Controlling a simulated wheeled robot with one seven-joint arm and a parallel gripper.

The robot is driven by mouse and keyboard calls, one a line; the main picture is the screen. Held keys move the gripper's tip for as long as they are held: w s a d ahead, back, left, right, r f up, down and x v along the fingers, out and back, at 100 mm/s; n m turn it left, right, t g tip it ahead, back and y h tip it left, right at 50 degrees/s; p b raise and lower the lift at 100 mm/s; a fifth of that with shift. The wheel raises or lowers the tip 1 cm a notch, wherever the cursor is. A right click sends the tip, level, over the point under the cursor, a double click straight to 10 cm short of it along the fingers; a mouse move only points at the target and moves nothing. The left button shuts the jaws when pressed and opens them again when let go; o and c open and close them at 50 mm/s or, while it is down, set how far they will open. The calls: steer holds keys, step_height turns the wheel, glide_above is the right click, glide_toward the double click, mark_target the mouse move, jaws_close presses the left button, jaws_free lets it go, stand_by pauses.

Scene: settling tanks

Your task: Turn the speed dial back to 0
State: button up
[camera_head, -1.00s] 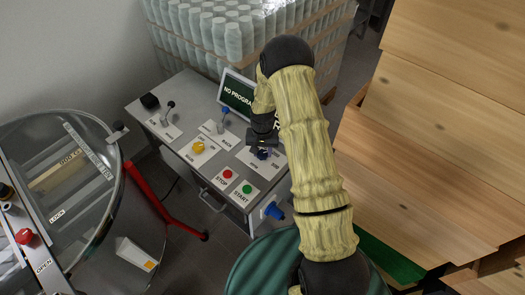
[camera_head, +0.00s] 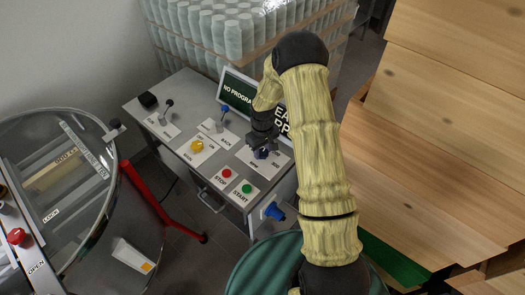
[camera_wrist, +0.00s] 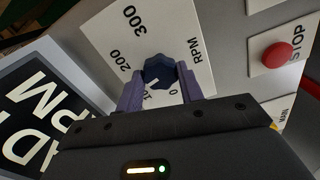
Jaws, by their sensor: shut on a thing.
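The speed dial is a dark blue faceted knob (camera_wrist: 158,71) on a white RPM plate (camera_wrist: 102,35) in the wrist view. The plate reads 0, 200 and 300, with a partly hidden number between 0 and 200. A white mark on the knob faces the low end, near that partly hidden number. My gripper (camera_wrist: 161,84) is shut on the knob, one finger at each side. In the head view, my gripper (camera_head: 262,146) reaches down onto the dial (camera_head: 262,154) at the right of the panel.
The panel (camera_head: 150,128) also holds a yellow knob (camera_head: 197,146), a red STOP button (camera_head: 226,173), a green START button (camera_head: 247,188) and levers. A tilted screen (camera_head: 238,91) stands behind. Wooden boxes (camera_head: 450,130) are at the right, a round glass-topped drum (camera_head: 80,205) at the left.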

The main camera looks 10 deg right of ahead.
mark_target(263, 152)
steer(key=n, duration=0.3)
steer(key=shift+n, duration=0.4)
steer(key=n, duration=0.3)
steer(key=shift+n, duration=0.3)
steer(key=n+p, duration=0.1)
steer(key=n, duration=0.3)
steer(key=shift+r+n, duration=0.1)
steer(key=shift+n, duration=0.2)
steer(key=shift+d+n+p, duration=0.1)
steer(key=shift+n+p, duration=0.25)
steer(key=shift+n, duration=1.35)
steer(key=o, duration=1)
step_height(263, 152, up, 17)
steer(key=b, duration=0.2)
